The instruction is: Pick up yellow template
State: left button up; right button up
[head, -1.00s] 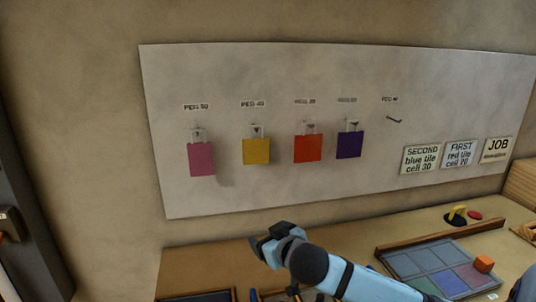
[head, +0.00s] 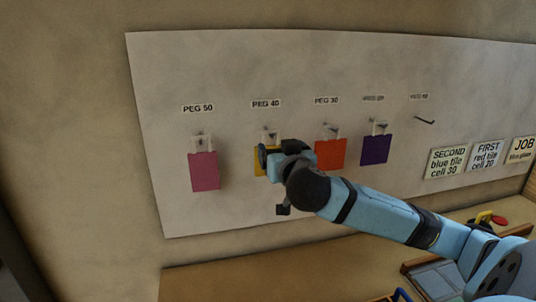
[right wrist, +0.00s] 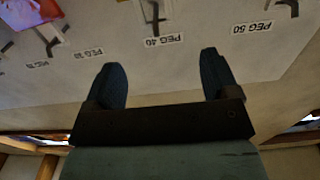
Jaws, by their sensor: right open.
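The yellow template (head: 261,168) hangs at the peg under the PEG 40 label, on the white board. My right gripper (head: 268,156) is in front of it and covers much of it in the head view. In the right wrist view the two dark fingers (right wrist: 163,75) are spread, with nothing seen between them. Beyond them are the PEG 40 label and its peg (right wrist: 154,12); the yellow template itself does not show there. I cannot tell whether the fingers touch it. My left gripper is out of view.
A pink template (head: 204,172) hangs to the left; orange (head: 330,153) and purple (head: 375,150) templates hang to the right. The rightmost peg (head: 425,121) is bare. Instruction cards (head: 446,162) are at the board's right. A bench (head: 230,283) runs below.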

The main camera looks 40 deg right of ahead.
aim_at(271, 134)
jog(key=p+x, duration=0.1)
jog(key=x, duration=0.5)
jog(key=shift+w+d+r+p, duration=0.1)
jog(key=shift+w+d+p, duration=0.1)
jog(key=shift+p, duration=0.15)
jog(key=p+x, duration=0.2)
jog(key=x, duration=0.2)
jog(key=shift+w+d+p, duration=0.2)
jog(key=shift+d+p, duration=0.15)
jog(key=shift+p, duration=0.05)
jog(key=shift+w+d, duration=0.15)
jog(key=shift+w, duration=0.15)
jog(key=shift+s, duration=0.1)
jog(key=shift+c, duration=0.5)
jog(key=c, duration=1.1)
jog(key=shift+c, duration=0.2)
